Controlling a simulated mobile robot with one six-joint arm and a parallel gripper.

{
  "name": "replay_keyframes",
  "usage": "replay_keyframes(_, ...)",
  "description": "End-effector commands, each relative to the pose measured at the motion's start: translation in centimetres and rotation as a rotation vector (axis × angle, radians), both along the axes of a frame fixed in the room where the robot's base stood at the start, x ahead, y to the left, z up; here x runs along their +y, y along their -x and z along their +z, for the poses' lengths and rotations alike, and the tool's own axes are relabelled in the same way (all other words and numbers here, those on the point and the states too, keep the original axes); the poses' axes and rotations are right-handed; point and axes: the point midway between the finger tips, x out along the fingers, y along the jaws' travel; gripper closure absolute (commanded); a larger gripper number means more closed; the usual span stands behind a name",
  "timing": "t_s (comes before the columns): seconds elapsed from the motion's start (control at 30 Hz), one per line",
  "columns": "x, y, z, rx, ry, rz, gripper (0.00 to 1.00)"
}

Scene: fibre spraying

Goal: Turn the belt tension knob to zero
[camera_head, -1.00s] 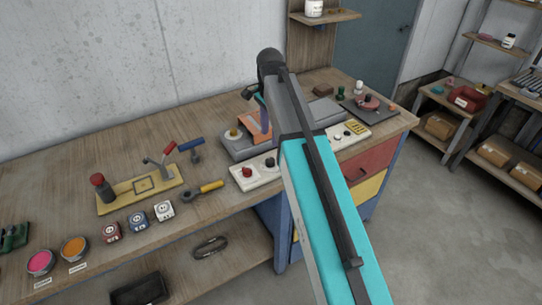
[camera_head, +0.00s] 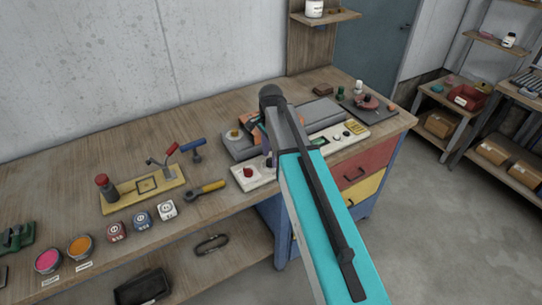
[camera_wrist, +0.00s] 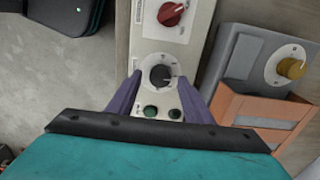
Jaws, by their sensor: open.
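A white control panel (camera_head: 252,182) lies along the bench's front edge. It carries a red knob (camera_head: 247,172) and a black knob on a round white dial; the wrist view shows the red knob (camera_wrist: 171,13) and the black knob (camera_wrist: 163,75). A yellow knob (camera_wrist: 291,68) sits on the grey machine behind, also in the head view (camera_head: 234,134). Labels are too small to read, so I cannot tell which is belt tension. My gripper (camera_wrist: 159,78) is open, its purple fingers on either side of the black dial. Contact with the knob cannot be told.
A green button (camera_wrist: 150,111) and another small button are beside the black knob. An orange holder (camera_wrist: 262,115) stands close to the right finger. A yellow-handled tool (camera_head: 207,188) lies left of the panel. Open floor is at right.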

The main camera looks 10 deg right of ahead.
Motion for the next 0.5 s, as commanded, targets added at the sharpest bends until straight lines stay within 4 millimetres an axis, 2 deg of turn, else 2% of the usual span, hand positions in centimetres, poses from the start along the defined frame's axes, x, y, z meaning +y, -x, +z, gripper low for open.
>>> replay_keyframes(0.2, 0.0, 0.0, -1.1, 0.0, 0.0, -0.001, 0.54)
replay_keyframes(0.5, -0.1, 0.0, -1.4, 0.0, 0.0, -0.001, 0.54)
